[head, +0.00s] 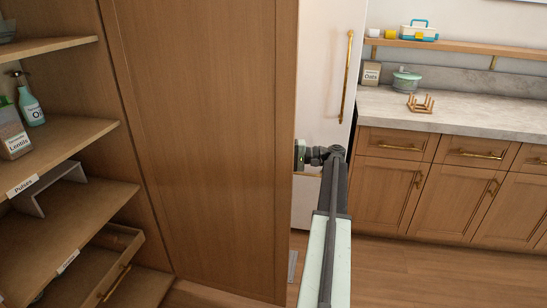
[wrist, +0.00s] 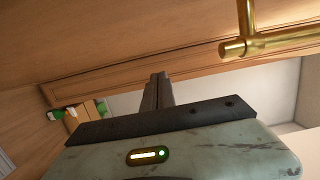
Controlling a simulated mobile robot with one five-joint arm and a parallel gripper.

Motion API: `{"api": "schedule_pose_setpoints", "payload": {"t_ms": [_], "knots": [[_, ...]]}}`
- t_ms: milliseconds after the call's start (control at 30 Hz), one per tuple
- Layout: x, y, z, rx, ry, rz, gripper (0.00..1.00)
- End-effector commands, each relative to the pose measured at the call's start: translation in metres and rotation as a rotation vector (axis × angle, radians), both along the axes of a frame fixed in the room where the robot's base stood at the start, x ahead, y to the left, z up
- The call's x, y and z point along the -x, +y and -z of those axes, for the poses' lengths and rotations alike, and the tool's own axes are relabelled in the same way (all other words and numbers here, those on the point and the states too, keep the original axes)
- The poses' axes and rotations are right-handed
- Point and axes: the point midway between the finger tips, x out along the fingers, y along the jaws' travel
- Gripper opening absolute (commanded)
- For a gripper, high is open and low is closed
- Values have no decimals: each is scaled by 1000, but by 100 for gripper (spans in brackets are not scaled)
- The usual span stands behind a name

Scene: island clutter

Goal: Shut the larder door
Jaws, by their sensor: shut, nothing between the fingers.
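The larder door (head: 205,130) is a tall wooden panel standing open beside the larder shelves in the head view. Its free edge is near the middle of the picture. My gripper (head: 302,155) is at that edge, and its fingertips are hidden behind the door. In the wrist view my gripper (wrist: 160,78) is shut and empty, its fingers pointing at a wooden panel (wrist: 110,35) with a brass handle (wrist: 245,40) at the upper right. I cannot tell whether the fingers touch the wood.
Larder shelves (head: 75,128) hold jars and bottles at the left, with a partly pulled-out drawer (head: 125,265) low down. A white tall panel (head: 325,90) with a brass handle stands behind my arm. A counter (head: 470,110) with lower cabinets runs along the right. Floor shows at right.

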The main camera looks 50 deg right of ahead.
Motion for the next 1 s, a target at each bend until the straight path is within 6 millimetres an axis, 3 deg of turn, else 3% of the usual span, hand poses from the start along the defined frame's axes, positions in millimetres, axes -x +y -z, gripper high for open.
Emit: {"api": "schedule_pose_setpoints", "payload": {"t_ms": [233, 500, 833, 867, 1000], "knots": [[-37, 35, 0, 1, 1, 4, 0], [-16, 65, 0, 0, 1, 7, 0], [-15, 66, 0, 0, 1, 7, 0], [-12, 56, 0, 0, 1, 17, 0], [-14, 67, 0, 0, 1, 14, 0]]}}
